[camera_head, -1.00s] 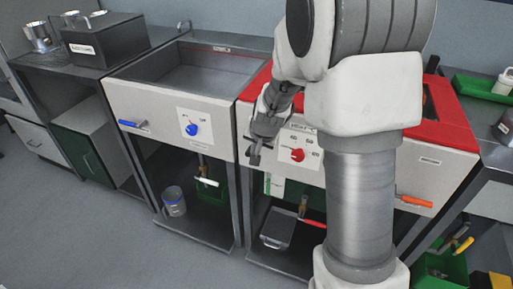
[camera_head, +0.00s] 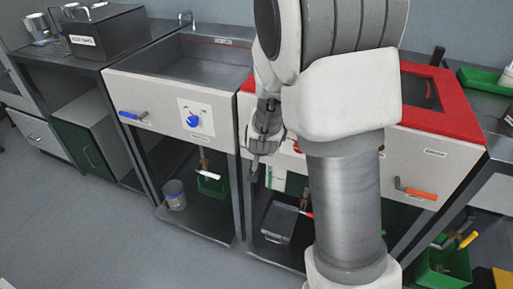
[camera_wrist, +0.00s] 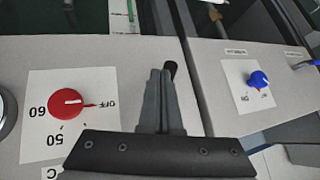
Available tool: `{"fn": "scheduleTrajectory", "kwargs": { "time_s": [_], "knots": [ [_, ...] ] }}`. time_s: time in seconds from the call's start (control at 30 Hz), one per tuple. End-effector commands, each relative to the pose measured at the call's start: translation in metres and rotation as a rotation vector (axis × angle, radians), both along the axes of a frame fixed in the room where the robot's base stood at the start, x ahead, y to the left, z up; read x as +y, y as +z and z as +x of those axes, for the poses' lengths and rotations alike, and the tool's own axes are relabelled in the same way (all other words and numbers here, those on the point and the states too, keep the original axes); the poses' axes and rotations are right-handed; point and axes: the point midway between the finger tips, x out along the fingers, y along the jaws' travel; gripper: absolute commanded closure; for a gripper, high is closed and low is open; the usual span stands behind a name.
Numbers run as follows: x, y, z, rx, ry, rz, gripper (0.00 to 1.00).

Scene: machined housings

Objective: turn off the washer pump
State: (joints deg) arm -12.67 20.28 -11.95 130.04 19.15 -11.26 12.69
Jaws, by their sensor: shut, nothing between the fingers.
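A blue knob (camera_head: 193,121) sits on a white label plate on the left sink unit's front panel. In the wrist view the blue knob (camera_wrist: 258,79) is at the right, with small lettering below it, too small to read surely. A red knob (camera_wrist: 66,104) is at the left of the wrist view, on a plate marked 50, 60 and OFF; its pointer faces OFF. In the head view my arm hides most of it. My gripper (camera_head: 255,167) is shut and empty, near the gap between the two units, apart from both knobs. Its fingers (camera_wrist: 160,85) lie between the knobs in the wrist view.
A blue-handled lever (camera_head: 133,117) is left of the blue knob. An orange-handled lever (camera_head: 415,192) is on the right, red-topped unit (camera_head: 443,119). Below stand a metal can (camera_head: 174,196) and a grey box (camera_head: 280,224). The floor in front is clear.

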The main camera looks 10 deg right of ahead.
Motion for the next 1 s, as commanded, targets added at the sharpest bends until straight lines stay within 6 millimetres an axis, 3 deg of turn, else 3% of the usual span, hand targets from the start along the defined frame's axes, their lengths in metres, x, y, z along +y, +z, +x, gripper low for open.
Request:
{"fn": "scheduleTrajectory", "kwargs": {
  "time_s": [0.33, 1.0],
  "knots": [
    [0.0, 0.016, 0.0, 0.0, 0.001, -0.001, 1.0],
    [-0.003, 0.022, 0.002, 0.0, 0.0, 0.0, 1.0]
  ]
}}
